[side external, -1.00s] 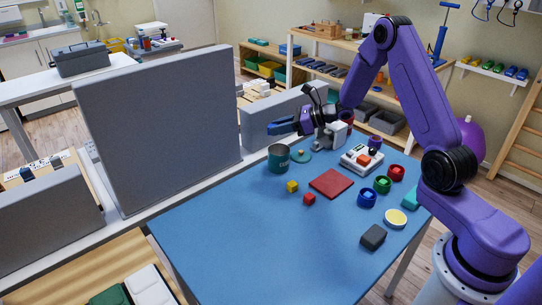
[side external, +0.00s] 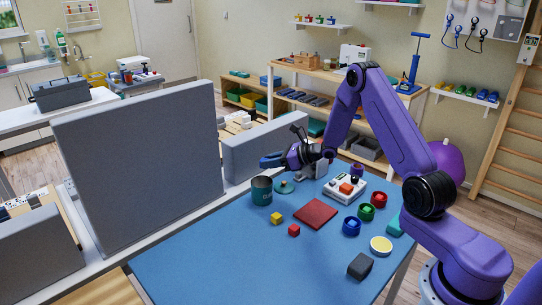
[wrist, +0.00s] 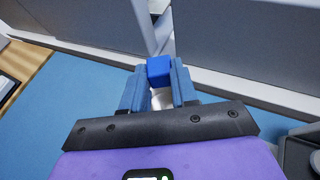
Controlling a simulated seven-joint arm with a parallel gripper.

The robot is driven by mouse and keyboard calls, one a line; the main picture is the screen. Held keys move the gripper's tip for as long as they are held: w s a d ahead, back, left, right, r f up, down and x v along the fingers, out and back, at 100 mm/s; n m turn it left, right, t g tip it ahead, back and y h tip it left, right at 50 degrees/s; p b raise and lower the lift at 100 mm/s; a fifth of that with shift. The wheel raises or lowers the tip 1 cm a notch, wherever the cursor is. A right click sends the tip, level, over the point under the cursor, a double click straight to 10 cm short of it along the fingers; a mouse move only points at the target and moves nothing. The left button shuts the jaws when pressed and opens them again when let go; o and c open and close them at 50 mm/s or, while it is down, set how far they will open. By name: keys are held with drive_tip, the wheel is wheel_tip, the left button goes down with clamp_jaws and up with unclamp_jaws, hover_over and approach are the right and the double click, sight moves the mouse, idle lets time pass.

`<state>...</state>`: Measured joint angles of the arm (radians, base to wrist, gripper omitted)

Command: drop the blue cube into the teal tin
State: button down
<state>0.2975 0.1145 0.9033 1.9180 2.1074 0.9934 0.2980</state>
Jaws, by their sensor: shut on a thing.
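The teal tin (side external: 262,192) stands upright and open-topped near the far left edge of the blue table. My gripper (side external: 268,161) is above and just behind it in the side view, with its blue fingers pointing left. In the wrist view my gripper (wrist: 158,82) is shut on the blue cube (wrist: 159,69), which sits between the fingertips. In the side view I cannot tell the cube from the blue fingers. The tin cannot be made out in the wrist view.
A yellow cube (side external: 277,218), a red cube (side external: 294,230) and a red mat (side external: 315,214) lie nearer. A button box (side external: 345,187) stands right. Grey partitions (side external: 140,165) line the table's left edge.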

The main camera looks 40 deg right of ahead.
drive_tip(key=shift+f, duration=0.2)
drive_tip(key=c, duration=0.8)
unclamp_jaws()
drive_tip(key=v, duration=1.7)
drive_tip(key=shift+s, duration=0.25)
